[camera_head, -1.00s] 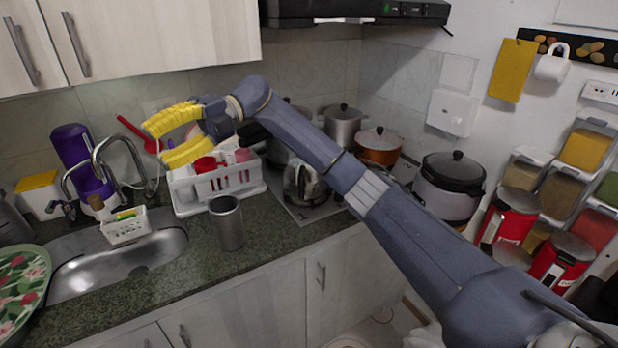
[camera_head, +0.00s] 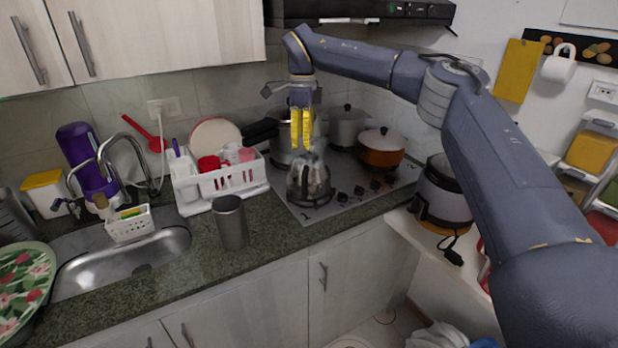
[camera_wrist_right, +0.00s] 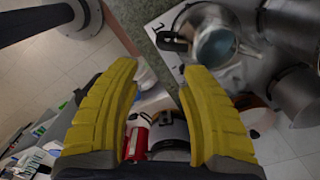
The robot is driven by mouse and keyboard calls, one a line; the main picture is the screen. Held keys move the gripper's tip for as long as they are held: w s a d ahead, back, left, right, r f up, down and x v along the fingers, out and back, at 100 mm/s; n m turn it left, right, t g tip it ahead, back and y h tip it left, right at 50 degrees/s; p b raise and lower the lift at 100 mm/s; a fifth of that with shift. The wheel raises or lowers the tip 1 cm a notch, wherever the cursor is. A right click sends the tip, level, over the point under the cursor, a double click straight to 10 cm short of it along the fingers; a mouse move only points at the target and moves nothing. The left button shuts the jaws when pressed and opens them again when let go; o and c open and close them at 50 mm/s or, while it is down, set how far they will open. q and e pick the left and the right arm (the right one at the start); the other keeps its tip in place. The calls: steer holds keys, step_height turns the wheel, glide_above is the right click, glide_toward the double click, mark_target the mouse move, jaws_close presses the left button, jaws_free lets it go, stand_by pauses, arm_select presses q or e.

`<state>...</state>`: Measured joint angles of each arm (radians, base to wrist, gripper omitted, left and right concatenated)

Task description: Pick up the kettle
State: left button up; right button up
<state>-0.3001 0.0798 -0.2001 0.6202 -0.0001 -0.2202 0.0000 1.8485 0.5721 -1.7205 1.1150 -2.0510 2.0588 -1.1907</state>
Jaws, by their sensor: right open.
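The kettle (camera_head: 309,184), glassy and metallic with a dark base, stands upright on the left front of the stove (camera_head: 350,190). It also shows in the right wrist view (camera_wrist_right: 218,44), beyond the fingertips and to the upper right. My right gripper (camera_head: 301,147) points down with its yellow fingers just above and behind the kettle's top in the head view. The fingers look close together there from the side, but the right wrist view shows them apart (camera_wrist_right: 158,80) with nothing between them. Whether a fingertip touches the kettle is unclear. My left gripper does not show in the head view.
A steel pot (camera_head: 347,127) and an orange pot (camera_head: 381,150) stand behind and right of the kettle. A white dish rack (camera_head: 225,182) is close on its left. A metal cup (camera_head: 231,222) stands at the front left. The counter between cup and stove is clear.

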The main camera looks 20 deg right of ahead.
mark_target(304, 188)
step_height(304, 188, down, 17)
steer(key=shift+s+f, duration=0.1)
stand_by(0.8)
steer(key=shift+c, duration=0.4)
jaws_close()
